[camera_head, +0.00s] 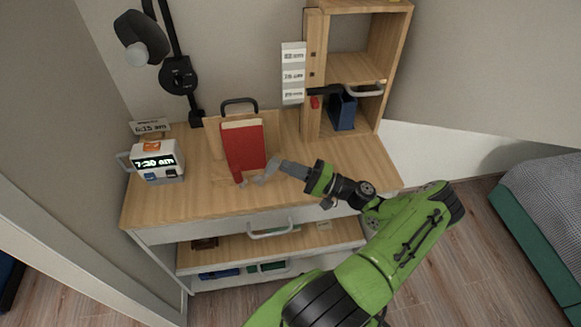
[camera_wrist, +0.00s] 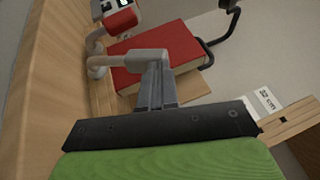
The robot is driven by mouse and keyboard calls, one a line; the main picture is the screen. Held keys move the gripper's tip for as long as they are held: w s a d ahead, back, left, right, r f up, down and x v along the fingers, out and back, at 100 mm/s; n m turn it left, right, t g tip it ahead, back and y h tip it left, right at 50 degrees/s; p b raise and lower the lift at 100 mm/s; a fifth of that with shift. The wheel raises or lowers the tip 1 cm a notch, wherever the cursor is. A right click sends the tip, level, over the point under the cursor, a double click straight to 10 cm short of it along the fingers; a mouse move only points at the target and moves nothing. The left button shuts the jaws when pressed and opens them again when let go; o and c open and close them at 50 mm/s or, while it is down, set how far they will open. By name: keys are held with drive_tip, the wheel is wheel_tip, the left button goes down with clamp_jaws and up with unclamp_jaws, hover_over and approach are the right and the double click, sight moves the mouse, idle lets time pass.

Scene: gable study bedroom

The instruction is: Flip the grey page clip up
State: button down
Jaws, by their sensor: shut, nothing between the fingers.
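The grey page clip (camera_head: 266,171) is at the lower right of the red book (camera_head: 246,146), which leans on a wooden stand (camera_head: 213,138) on the desk. In the wrist view, the clip (camera_wrist: 130,59) is a pale grey bent bar in front of the red book (camera_wrist: 168,48). My gripper (camera_head: 283,164) is shut and empty, reaching in from the right at the clip. In the wrist view, the tips of my gripper (camera_wrist: 155,67) meet the clip's free end, which partly covers them. I cannot tell whether they touch.
A white clock (camera_head: 158,161) is at the left of the desk (camera_head: 195,199). A wooden shelf unit (camera_head: 312,70) stands behind on the right, and a black lamp (camera_head: 180,75) behind on the left.

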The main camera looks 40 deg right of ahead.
idle(0.3)
drive_tip(key=a+r+g+p, duration=0.1)
drive_tip(key=p, duration=0.1)
drive_tip(key=w+a+r+n+g+h+p, duration=0.1)
drive_tip(key=p, duration=0.2)
drive_tip(key=w+a+r+n+g+p, duration=0.1)
drive_tip(key=g+p, duration=0.1)
drive_tip(key=p, duration=0.1)
drive_tip(key=shift+w+a+h, duration=0.25)
drive_tip(key=shift+a+h, duration=0.1)
drive_tip(key=shift+h, duration=0.05)
